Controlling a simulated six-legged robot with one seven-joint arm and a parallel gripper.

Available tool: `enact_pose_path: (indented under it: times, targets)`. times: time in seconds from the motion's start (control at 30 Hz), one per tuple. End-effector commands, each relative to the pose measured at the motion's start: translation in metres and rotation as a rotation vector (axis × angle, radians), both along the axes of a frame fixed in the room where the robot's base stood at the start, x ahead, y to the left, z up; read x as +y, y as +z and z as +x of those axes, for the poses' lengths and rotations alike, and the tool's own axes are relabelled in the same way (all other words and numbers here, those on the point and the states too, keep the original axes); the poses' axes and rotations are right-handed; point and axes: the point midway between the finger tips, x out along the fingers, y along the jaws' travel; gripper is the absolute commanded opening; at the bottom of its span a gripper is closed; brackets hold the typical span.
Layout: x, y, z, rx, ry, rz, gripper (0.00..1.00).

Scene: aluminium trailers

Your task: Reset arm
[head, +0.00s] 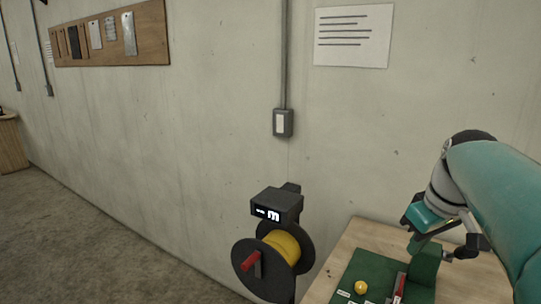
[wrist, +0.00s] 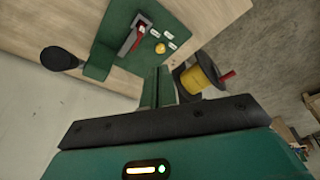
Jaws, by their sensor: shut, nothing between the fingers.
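My arm comes in from the right edge of the head view, teal with dark joints. My gripper (wrist: 163,88) shows in the wrist view as narrow green fingers held together, with nothing between them. In the head view the gripper end is partly hidden by the arm, above the wooden table. The gripper appears apart from the things on the table. On the green panel (head: 372,272) sit a yellow ball-shaped knob (head: 361,287) and a red-handled lever (head: 399,287). Both also show in the wrist view, the knob (wrist: 160,48) and the lever (wrist: 131,38).
A black reel with yellow line (head: 284,247) and a red handle stands left of the wooden table (head: 353,238), under a dark display box (head: 277,204). A concrete wall holds a switch box (head: 283,123), a paper sheet (head: 352,36) and a tool board (head: 150,35). Floor at left is clear.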

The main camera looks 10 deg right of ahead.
Motion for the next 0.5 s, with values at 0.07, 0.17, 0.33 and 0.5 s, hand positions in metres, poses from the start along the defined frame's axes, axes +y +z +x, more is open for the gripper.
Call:
enact_pose_path:
  times: [0.07,0.17,0.33,0.5]
  targets:
    - [0.036,-0.009,-0.008,-0.021,-0.019,-0.005,0.00]
    - [0.074,-0.023,-0.021,-0.051,-0.058,-0.006,0.00]
    - [0.129,-0.052,-0.048,-0.111,-0.117,0.005,0.00]
    - [0.169,-0.084,-0.077,-0.173,-0.165,0.034,0.00]
